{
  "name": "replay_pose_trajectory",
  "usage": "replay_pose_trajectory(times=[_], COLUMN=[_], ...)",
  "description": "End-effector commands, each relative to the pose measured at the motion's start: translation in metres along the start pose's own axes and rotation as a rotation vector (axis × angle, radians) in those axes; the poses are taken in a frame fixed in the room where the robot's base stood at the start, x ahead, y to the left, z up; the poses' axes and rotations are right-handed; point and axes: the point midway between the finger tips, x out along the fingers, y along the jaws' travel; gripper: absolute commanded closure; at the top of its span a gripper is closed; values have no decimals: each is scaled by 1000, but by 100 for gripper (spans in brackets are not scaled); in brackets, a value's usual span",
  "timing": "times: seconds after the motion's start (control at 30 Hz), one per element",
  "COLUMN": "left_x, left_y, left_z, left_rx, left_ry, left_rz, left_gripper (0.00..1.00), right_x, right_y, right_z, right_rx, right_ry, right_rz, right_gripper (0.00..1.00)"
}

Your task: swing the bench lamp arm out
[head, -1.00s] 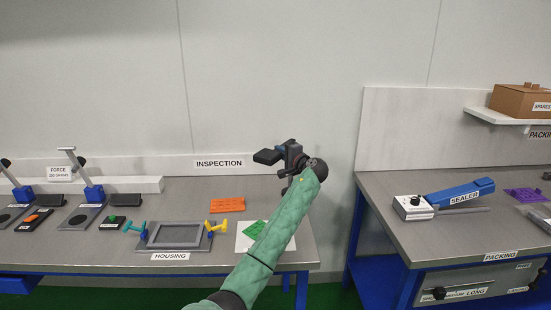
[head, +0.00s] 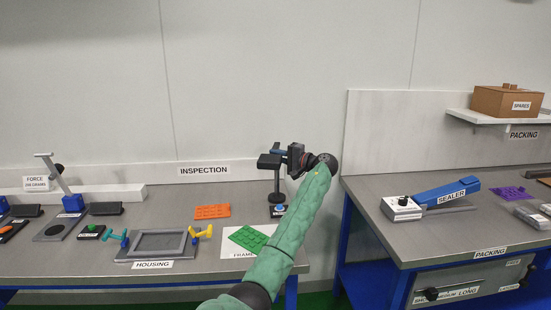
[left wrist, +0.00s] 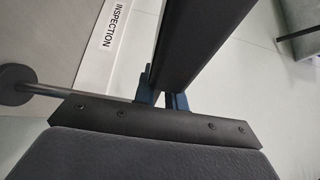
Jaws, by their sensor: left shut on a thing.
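The bench lamp stands at the right end of the inspection bench, with an upright dark post (head: 277,186) on a small labelled base (head: 278,211). Its flat black head (head: 268,161) is at the top, just left of my left gripper (head: 285,158). My left gripper is shut on the lamp arm. In the left wrist view the blue-grey fingers (left wrist: 162,97) close around a dark bar, the lamp arm (left wrist: 192,40), which runs to the upper right. The lamp's joint is hidden behind the gripper. My right gripper is not in view.
The inspection bench (head: 200,265) holds an orange plate (head: 212,212), a green plate (head: 249,238) and a grey housing tray (head: 134,255). A packing bench (head: 375,195) with a blue sealer (head: 447,191) stands to the right, past a gap.

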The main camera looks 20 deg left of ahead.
Motion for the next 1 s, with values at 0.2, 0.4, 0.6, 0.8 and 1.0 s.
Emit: replay_pose_trajectory(times=[0.2, 0.4, 0.6, 0.8, 1.0], left_x=[0, 0, 0, -5, -31], left_y=[1, 1, 0, 2, 4], left_z=[0, 0, 0, 0, -1], left_rx=[1, 1, 1, 0, 0], left_ry=[0, 0, 0, 1, 3], left_rz=[1, 1, 1, 1, 2], left_gripper=[100, 72, 65, 65, 65], right_x=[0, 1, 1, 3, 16], right_y=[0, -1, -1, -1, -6], right_z=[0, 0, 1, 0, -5], right_rx=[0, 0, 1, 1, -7], right_ry=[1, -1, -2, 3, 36], right_rz=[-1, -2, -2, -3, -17], right_gripper=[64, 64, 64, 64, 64])
